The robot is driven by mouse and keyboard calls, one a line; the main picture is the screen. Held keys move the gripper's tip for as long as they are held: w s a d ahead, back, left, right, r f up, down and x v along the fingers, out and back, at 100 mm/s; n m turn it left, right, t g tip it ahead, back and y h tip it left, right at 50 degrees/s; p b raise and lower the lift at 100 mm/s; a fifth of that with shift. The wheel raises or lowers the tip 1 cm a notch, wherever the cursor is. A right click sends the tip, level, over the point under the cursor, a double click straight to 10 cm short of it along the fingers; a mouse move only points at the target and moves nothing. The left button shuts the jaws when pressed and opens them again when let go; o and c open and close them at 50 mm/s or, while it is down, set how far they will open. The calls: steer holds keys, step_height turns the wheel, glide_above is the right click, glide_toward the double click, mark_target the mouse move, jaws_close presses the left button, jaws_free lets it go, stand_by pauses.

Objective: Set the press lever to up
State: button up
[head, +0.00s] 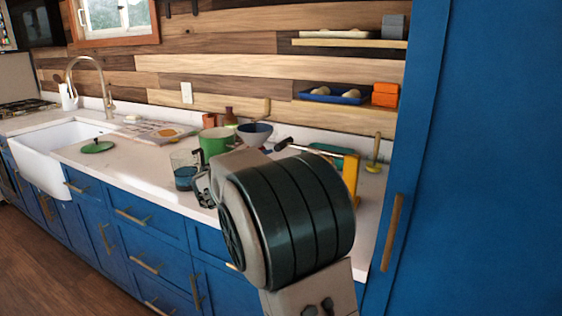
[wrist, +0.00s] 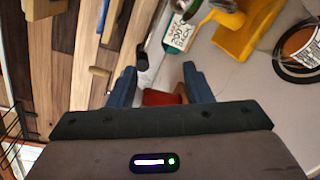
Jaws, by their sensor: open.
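The yellow press (head: 351,176) stands on the counter near the tall blue cabinet, partly hidden behind my arm. Its lever (head: 310,149) runs left from the top of the press, close to level, with a dark grip at the free end. A red item shows beyond the finger gap. In the head view my arm hides most of the gripper.
A green mug (head: 215,143), a bowl (head: 255,133) and a glass (head: 184,172) stand left of the press. A teal-framed sign (wrist: 178,34) is close to the bar. The tall blue cabinet (head: 480,150) bounds the right. The counter near the sink is clearer.

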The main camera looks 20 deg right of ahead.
mark_target(283, 145)
steer(key=shift+n+t, duration=0.9)
steer(key=w+x, duration=0.1)
steer(key=x, duration=0.3)
steer(key=a+p+x, duration=0.1)
steer(key=x, duration=0.4)
steer(key=w+a+x, duration=0.1)
steer(key=x, duration=0.4)
steer(key=shift+w+d+r, duration=0.2)
steer(key=shift+w, duration=0.25)
steer(key=shift+a, duration=0.1)
jaws_close()
